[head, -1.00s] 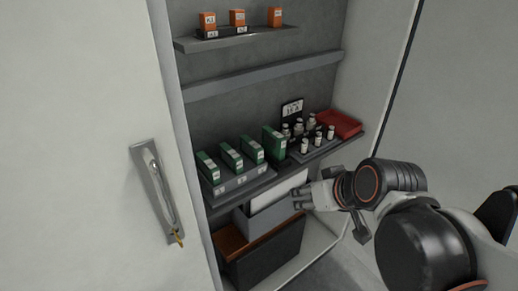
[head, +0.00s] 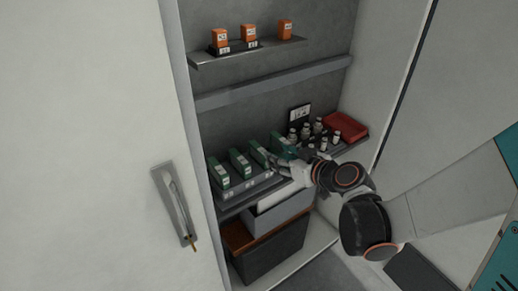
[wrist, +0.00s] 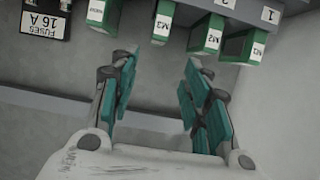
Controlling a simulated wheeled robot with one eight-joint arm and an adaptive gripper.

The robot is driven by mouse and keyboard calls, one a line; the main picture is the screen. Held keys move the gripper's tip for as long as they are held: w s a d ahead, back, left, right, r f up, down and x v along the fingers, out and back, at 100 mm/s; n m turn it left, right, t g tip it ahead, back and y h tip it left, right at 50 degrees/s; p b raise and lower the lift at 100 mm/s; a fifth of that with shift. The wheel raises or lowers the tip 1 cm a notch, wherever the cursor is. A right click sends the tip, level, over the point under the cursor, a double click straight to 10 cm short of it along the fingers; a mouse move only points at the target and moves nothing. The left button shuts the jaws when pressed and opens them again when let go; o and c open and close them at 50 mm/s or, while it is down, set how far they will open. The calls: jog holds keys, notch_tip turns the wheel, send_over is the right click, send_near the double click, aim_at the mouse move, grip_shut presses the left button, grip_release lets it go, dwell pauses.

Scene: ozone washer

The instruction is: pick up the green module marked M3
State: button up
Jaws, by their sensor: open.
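The green module M3 (wrist: 161,28) shows in the wrist view with a white label on its face. It is straight beyond my gripper (wrist: 158,66), lined up with the gap between the fingertips. My gripper is open, its teal-padded fingers apart with nothing between them. In the head view M3 (head: 258,153) is the third small green module from the left, and my gripper (head: 271,161) is close to its right side. Whether a finger touches it cannot be told.
Green modules M2 (wrist: 207,37) and M1 (wrist: 251,46) stand beside M3. Small bottles (head: 318,128) and a red tray (head: 347,125) are to the right. Orange modules (head: 249,33) stand on the upper shelf.

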aim_at(260, 149)
jog(key=b+x, duration=0.1)
jog(key=x, duration=0.6)
jog(key=shift+w+a+f+b, duration=0.2)
jog(key=shift+w+b, duration=0.05)
jog(key=shift+b, duration=0.15)
jog(key=shift+d+b+x, duration=0.15)
jog(key=shift+b+x, duration=0.4)
jog(key=shift+x, duration=0.8)
jog(key=shift+d+b+x, duration=0.15)
jog(key=shift+b+x, duration=0.35)
jog(key=shift+x, duration=0.9)
jog(key=shift+f, duration=0.1)
grip_shut()
